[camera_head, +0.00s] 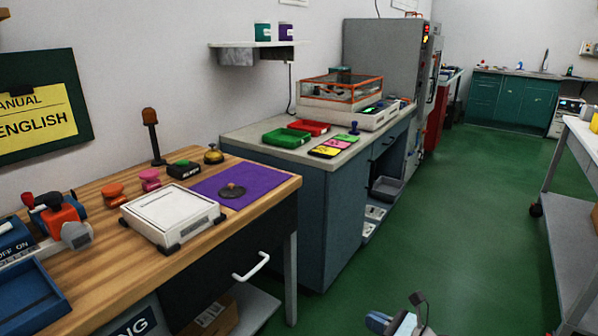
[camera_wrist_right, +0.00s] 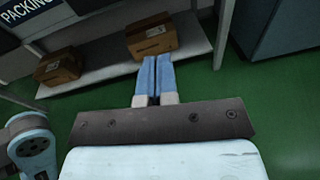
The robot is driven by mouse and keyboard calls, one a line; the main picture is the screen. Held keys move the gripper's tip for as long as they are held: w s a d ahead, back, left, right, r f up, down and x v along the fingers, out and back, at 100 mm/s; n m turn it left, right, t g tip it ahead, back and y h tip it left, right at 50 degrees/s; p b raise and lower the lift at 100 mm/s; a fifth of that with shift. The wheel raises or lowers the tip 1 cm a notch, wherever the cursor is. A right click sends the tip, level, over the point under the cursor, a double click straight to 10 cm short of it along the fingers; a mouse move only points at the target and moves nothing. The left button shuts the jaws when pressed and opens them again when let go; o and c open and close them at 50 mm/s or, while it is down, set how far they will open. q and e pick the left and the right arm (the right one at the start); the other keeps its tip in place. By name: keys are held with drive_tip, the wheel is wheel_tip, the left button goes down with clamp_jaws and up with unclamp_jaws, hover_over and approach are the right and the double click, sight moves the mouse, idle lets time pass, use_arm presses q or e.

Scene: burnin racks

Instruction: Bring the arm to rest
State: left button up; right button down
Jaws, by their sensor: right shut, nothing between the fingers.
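My right gripper (camera_wrist_right: 156,80) shows in the right wrist view with its two blue fingers side by side, shut and empty. It points toward a low shelf under the wooden bench, apart from anything there. In the head view a small part of my right gripper (camera_head: 378,322) shows at the bottom edge, over the green floor, to the right of the bench. Most of my right arm is out of the picture. My left gripper is in neither view.
The wooden bench (camera_head: 105,196) with a white tray-like device (camera_head: 172,212) and purple mat (camera_head: 232,184) stands at left. A grey cabinet (camera_head: 318,200) stands behind it. Cardboard boxes (camera_wrist_right: 151,37) sit on the low shelf. A cart (camera_head: 572,215) is at right. The green floor (camera_head: 460,210) between is clear.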

drive_tip(key=s+r+n+t+h, duration=0.15)
drive_tip(key=s+r+n, duration=0.25)
drive_tip(key=s+n, duration=1.15)
drive_tip(key=s+r+n+t+h, duration=0.15)
drive_tip(key=s+r+n, duration=0.25)
drive_tip(key=s+n, duration=1.15)
drive_tip(key=w+a+r+m+t+h, duration=0.1)
drive_tip(key=w+a+r+t+h, duration=0.1)
drive_tip(key=w+a+r, duration=0.35)
use_arm(q)
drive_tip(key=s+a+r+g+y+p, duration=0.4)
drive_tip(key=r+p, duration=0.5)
drive_tip(key=p, duration=2.5)
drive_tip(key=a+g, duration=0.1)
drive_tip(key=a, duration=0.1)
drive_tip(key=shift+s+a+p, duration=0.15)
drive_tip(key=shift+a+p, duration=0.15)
drive_tip(key=shift+p, duration=0.1)
use_arm(e)
drive_tip(key=s+d+r+g+h, duration=0.2)
drive_tip(key=d+r+g+h, duration=0.2)
drive_tip(key=d+r, duration=0.3)
drive_tip(key=shift+s+d+r+g+h, duration=0.25)
drive_tip(key=shift+d+r+g+h, duration=0.05)
drive_tip(key=shift+r, duration=0.1)
drive_tip(key=shift+a, duration=0.1)
